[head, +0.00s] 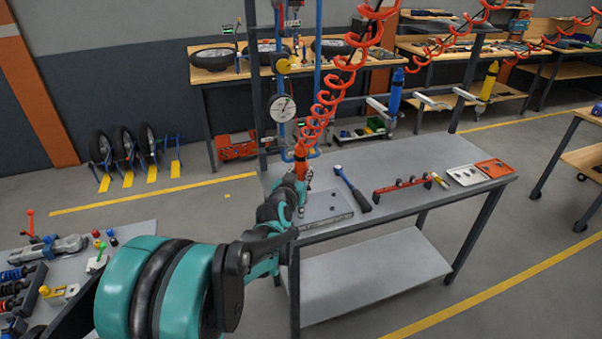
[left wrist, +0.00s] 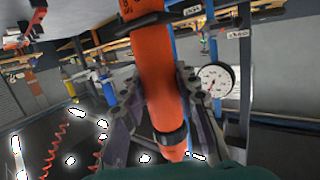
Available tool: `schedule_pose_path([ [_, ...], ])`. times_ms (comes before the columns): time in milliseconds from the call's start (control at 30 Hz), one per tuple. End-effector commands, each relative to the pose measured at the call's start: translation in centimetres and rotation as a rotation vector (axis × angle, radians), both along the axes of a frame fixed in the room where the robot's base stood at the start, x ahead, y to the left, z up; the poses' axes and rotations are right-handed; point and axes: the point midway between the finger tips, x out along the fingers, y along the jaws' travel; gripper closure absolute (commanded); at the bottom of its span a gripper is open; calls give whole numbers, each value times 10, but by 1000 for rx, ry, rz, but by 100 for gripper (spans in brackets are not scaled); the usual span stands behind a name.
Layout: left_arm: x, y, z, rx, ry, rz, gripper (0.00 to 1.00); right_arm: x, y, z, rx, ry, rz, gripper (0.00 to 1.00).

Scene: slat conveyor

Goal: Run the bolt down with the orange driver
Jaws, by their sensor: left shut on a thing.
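The orange driver (head: 301,168) hangs at the end of a red coiled hose (head: 327,100), above the left end of the grey workbench (head: 420,160). My left gripper (head: 299,187) is shut around its body. In the left wrist view the orange driver (left wrist: 153,60) runs between the two fingers of my left gripper (left wrist: 160,95), which press on it from both sides. A thin grey tip points down from it over a light plate (head: 345,203) on the bench. Small dark spots show on the plate; I cannot tell which is the bolt or whether the tip touches it. My right gripper is out of view.
A red rack (head: 402,188), a white tray (head: 463,175) and an orange tray (head: 495,168) stand farther right. A dial gauge (head: 283,108) hangs on the frame behind the driver. Bare bench top lies behind these.

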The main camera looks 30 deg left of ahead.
Motion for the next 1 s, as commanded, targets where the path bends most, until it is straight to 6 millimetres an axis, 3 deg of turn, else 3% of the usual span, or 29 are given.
schedule_pose_path([
  [1000, 0, 0, -8, -1, 0, 0, 100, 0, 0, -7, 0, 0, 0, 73],
])
